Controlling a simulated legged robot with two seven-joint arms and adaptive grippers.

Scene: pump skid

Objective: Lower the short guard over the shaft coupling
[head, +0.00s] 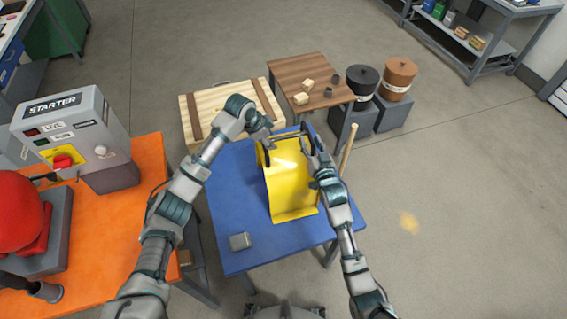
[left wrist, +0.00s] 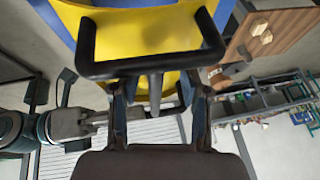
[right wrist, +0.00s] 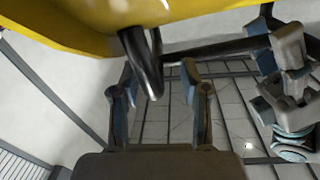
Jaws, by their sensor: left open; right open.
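The yellow guard (head: 291,185) is a curved sheet on the blue table (head: 232,190), with black handles at its far end. My left gripper (head: 266,141) is open at the far left corner of the guard. In the left wrist view, a black handle (left wrist: 152,66) crosses just ahead of its parted fingers (left wrist: 155,105). My right gripper (head: 308,148) is open at the far right corner. In the right wrist view, a black handle (right wrist: 146,65) hangs below the yellow sheet (right wrist: 75,22), between or just beyond the open fingers (right wrist: 158,85). I cannot make out the shaft coupling.
An orange bench (head: 112,225) at left carries the starter box (head: 75,130) and a red machine (head: 18,212). A wooden crate (head: 200,120) and brown table (head: 315,75) stand behind.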

